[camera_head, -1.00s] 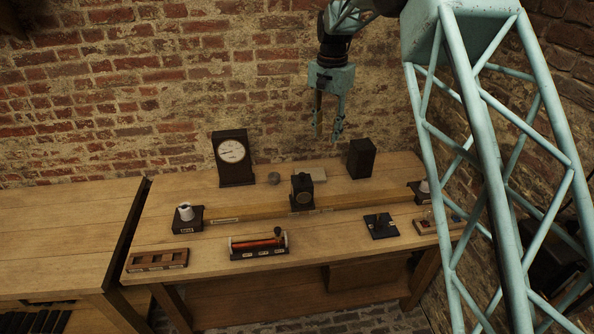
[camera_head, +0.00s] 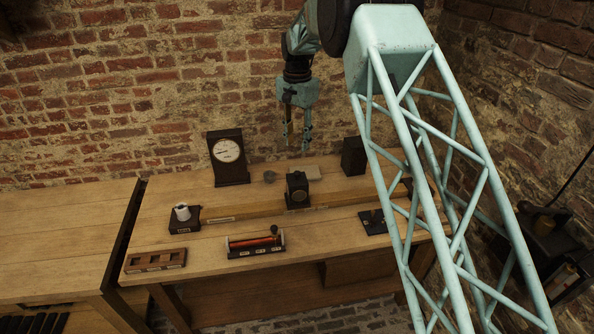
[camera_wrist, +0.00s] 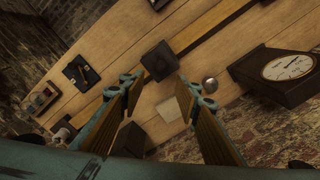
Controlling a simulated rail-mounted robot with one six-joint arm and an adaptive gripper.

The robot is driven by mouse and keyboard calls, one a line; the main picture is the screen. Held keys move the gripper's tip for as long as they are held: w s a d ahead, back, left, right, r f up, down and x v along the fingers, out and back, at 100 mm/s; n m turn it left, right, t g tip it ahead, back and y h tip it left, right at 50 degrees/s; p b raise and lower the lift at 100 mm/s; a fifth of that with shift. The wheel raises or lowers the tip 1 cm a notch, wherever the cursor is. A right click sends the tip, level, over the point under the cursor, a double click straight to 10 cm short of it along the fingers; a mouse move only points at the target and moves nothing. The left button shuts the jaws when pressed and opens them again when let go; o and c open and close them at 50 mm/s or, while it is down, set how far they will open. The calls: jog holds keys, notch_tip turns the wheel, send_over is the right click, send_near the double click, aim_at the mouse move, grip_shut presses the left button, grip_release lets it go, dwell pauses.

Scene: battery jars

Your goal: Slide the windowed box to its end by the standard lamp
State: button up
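The windowed box (camera_head: 297,190) is a small black box with a round window on its front. It sits on the long wooden rail (camera_head: 232,213) near its middle. In the wrist view the box (camera_wrist: 160,61) shows from above, ahead of the fingers. A lamp with a white cone on a black base (camera_head: 184,218) stands at the rail's left end. Another white-topped lamp (camera_wrist: 62,134) shows partly in the wrist view; my arm hides that end in the head view. I cannot read which is the standard lamp. My gripper (camera_head: 295,148) is open and empty above the box.
A black clock (camera_head: 228,158), a round grey object (camera_head: 270,176), a pale block (camera_head: 301,172) and a tall black box (camera_head: 354,156) stand behind the rail. In front are a red coil (camera_head: 255,243), a slotted wooden tray (camera_head: 155,261) and a black plate with a peg (camera_head: 373,221).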

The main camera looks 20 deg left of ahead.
aim_at(298, 172)
jog(key=shift+f, duration=0.1)
jog(key=shift+f+p, duration=0.75)
jog(key=shift+f, duration=6)
jog(key=shift+c, duration=0.5)
grip_shut()
